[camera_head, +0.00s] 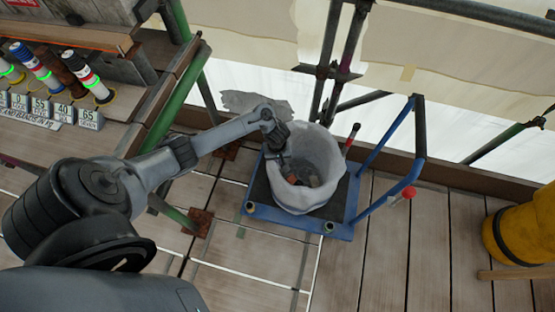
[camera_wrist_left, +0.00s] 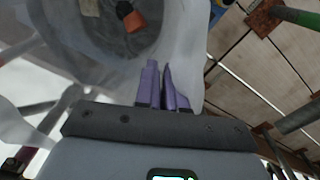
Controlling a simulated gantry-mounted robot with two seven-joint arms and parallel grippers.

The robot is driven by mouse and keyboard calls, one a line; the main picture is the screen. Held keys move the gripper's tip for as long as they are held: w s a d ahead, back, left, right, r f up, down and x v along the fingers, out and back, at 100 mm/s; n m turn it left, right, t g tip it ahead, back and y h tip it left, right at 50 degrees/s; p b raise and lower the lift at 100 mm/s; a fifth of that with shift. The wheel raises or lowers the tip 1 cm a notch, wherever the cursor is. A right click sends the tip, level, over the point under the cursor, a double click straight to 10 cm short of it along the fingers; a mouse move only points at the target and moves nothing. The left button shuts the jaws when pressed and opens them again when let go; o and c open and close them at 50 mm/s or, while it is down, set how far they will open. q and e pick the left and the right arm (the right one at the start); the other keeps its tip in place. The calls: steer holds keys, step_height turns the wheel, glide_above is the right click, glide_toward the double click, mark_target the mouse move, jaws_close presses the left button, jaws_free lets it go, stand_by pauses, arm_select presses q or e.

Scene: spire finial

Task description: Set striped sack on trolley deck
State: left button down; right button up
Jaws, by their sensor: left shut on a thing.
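A pale grey-white open sack (camera_head: 297,199) is over the deck of the blue trolley (camera_head: 258,194), roughly upright. I cannot tell for sure whether its base bears on the deck. No clear stripes show on it. Dark and reddish-brown lumps lie inside. My left gripper (camera_head: 284,160) is shut on the sack's rim at its left side. In the left wrist view its purple fingers (camera_wrist_left: 163,86) are close together against the pale sack wall (camera_wrist_left: 186,45), with an orange-brown lump in the dark interior beyond. My right gripper is not in view.
The trolley's blue push handle (camera_head: 407,180) rises at the right. Scaffold poles (camera_head: 335,65) and pale sheeting stand behind. A bench with several banded cylinders (camera_head: 75,67) is at the upper left. A yellow object (camera_head: 522,232) stands at the far right. Plank floor is clear in front.

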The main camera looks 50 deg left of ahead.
arm_select(q)
steer(key=c, duration=1.6)
jaws_free()
steer(key=o, duration=0.4)
